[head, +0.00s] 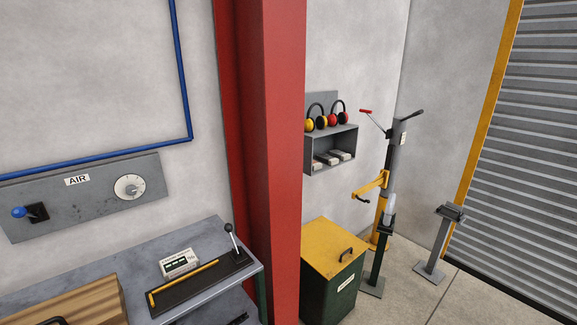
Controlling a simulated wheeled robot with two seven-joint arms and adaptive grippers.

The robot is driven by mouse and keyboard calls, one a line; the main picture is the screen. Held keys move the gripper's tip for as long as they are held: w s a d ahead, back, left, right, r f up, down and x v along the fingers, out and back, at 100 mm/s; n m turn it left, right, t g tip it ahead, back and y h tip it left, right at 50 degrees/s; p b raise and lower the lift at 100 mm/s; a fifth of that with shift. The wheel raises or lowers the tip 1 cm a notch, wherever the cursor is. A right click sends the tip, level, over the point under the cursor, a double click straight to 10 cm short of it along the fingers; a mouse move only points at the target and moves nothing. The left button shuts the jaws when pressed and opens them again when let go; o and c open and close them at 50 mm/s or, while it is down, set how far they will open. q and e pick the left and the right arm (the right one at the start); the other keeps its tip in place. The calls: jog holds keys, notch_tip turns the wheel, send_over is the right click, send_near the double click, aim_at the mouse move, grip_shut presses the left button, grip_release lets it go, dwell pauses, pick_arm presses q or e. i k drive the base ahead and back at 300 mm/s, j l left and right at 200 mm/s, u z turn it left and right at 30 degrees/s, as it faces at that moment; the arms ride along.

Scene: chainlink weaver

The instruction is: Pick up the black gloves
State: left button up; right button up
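I cannot make out any black gloves in the head view. A small dark item (238,320) shows partly on the lower level of the grey bench, too cut off to identify. Another dark curved piece (52,321) shows at the bottom left edge by a wooden block, also cut off. Neither of my grippers is in view.
A grey bench (205,240) holds a black lever tool (195,287) and a labelled box (179,263). A red column (272,160) stands beside it. Beyond are a yellow-lidded green bin (333,250), a wall shelf (332,150) with earmuffs, and stands (437,245) on open floor.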

aim_at(327, 159)
jog(key=i+l, duration=0.2)
jog(key=l, duration=0.15)
jog(key=i+l, duration=0.15)
jog(key=l, duration=0.25)
jog(key=i+l, duration=0.2)
jog(key=l, duration=0.15)
jog(key=i+l, duration=0.15)
jog(key=l, duration=0.2)
jog(key=i+l, duration=0.2)
jog(key=l, duration=0.2)
jog(key=i+l+u, duration=0.1)
jog(key=l, duration=0.25)
jog(key=i+l, duration=0.2)
jog(key=l, duration=0.2)
jog(key=i+l, duration=0.2)
jog(key=l, duration=0.15)
jog(key=i+l, duration=0.2)
jog(key=l, duration=0.15)
jog(key=i+l, duration=0.25)
jog(key=l, duration=0.15)
jog(key=i+l, duration=0.2)
jog(key=l, duration=0.15)
jog(key=i+l, duration=0.25)
jog(key=l, duration=0.15)
